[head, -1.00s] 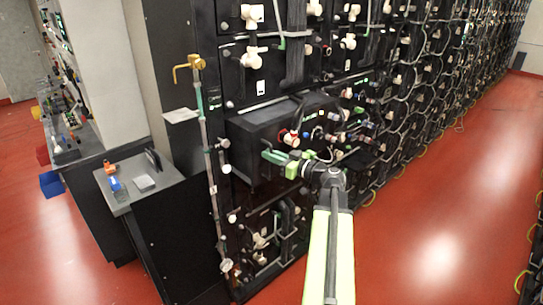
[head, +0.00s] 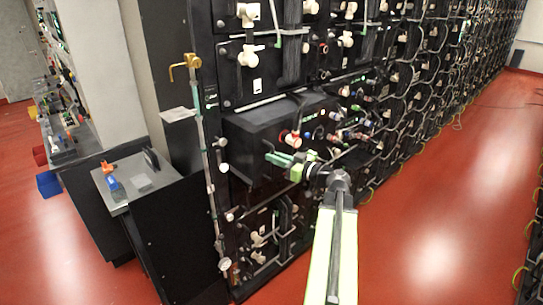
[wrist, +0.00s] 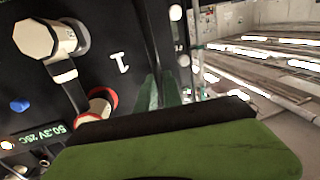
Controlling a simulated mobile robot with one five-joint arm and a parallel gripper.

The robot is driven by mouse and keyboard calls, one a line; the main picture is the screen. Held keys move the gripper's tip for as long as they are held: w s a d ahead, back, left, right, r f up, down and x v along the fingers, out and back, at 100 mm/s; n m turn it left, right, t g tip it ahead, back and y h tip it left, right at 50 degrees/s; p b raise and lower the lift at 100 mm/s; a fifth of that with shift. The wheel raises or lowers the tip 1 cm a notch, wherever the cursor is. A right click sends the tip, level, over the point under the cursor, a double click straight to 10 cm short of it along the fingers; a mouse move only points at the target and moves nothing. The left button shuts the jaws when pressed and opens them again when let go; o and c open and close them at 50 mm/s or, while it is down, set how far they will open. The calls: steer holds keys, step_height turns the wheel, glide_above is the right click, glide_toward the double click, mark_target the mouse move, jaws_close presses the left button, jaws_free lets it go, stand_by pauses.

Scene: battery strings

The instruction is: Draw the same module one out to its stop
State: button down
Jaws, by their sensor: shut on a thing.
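Module one (head: 262,132) is a black box that stands out of the rack face, with its top and left side showing. Its front (wrist: 105,85) in the wrist view has a white "1", a white knob, a red-ringed connector and a lit "50.3V 25C" readout. My gripper (head: 274,157) has green fingers and is at the left part of the module's front. In the wrist view my gripper (wrist: 160,92) is shut at the front's right edge; the exact gripped part is hidden behind the fingers and green body.
Other black modules (head: 240,80) with white knobs and cables fill the rack above, below and to the right. A brass-topped pole (head: 203,140) stands close left of the module. A grey-topped stand (head: 140,180) is farther left. Red floor (head: 430,220) is open at right.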

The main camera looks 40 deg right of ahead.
steer(key=c, duration=1.5)
jaws_free()
steer(key=shift+w+a+r, duration=0.1)
steer(key=shift+a+r, duration=0.05)
steer(key=v, duration=1.7)
steer(key=shift+s, duration=0.2)
